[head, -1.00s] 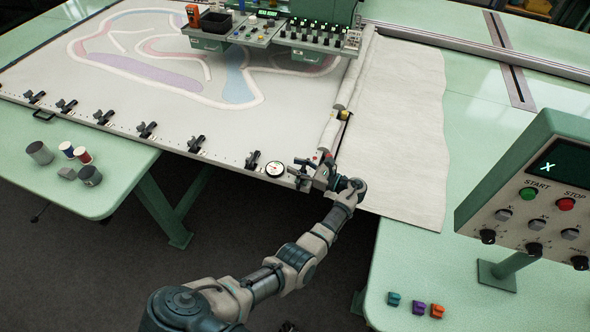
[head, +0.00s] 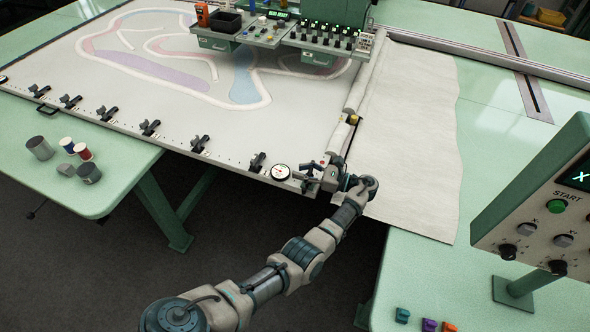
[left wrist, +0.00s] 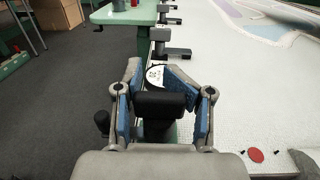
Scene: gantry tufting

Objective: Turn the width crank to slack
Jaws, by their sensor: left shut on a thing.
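My left gripper (head: 328,179) is at the front right corner of the white cloth frame, next to a round dial gauge (head: 280,172). In the left wrist view its blue-padded fingers stand on both sides of a black crank handle (left wrist: 162,105) and are shut on it. The white dial (left wrist: 155,75) shows just beyond the handle, partly covered by the fingers. The crank's arm and shaft are mostly hidden by the gripper. My right gripper is not in view.
Several black clamps (head: 200,144) line the cloth's front edge. The tufting head with its control panel (head: 330,40) sits at the back. A control box (head: 560,200) stands at right. A red button (left wrist: 256,155) lies near the gripper.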

